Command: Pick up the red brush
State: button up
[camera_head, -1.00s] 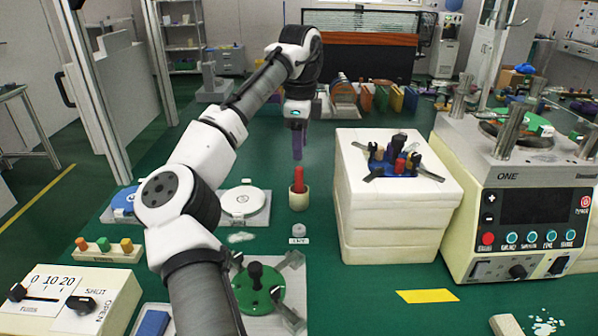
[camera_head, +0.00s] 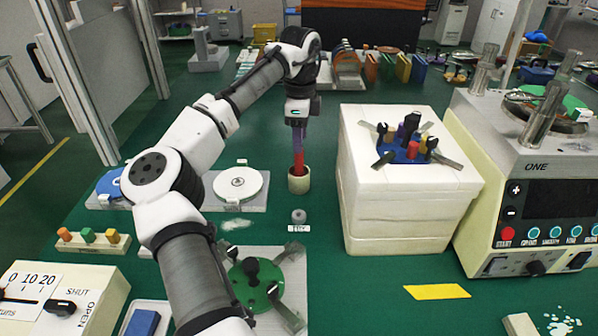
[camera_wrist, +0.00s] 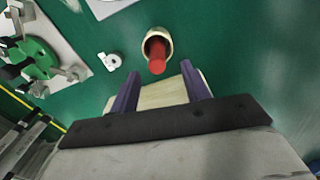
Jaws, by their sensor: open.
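The red brush (camera_head: 298,160) stands upright in a small cream cup (camera_head: 299,182) on the green bench. In the wrist view the red brush (camera_wrist: 157,58) points up out of the cup (camera_wrist: 150,38), just beyond the fingertips. My gripper (camera_head: 298,140) hangs pointing down right over the brush, its purple fingers at the brush's upper end in the head view. In the wrist view my gripper (camera_wrist: 160,84) shows two purple fingers wide apart with nothing held between them. The brush's upper end is partly hidden by the fingers in the head view.
A tall white block (camera_head: 405,215) stands close on the right, topped by a blue holder with several tools. A white disc (camera_head: 240,184) lies to the left. A small grey knob (camera_head: 298,216) with a label sits in front of the cup. A control unit (camera_head: 545,215) is at far right.

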aim_at(299, 169)
jog(key=shift+s+a+f, duration=0.1)
jog(key=shift+s+f, duration=0.05)
jog(key=shift+f, duration=2.5)
grip_shut()
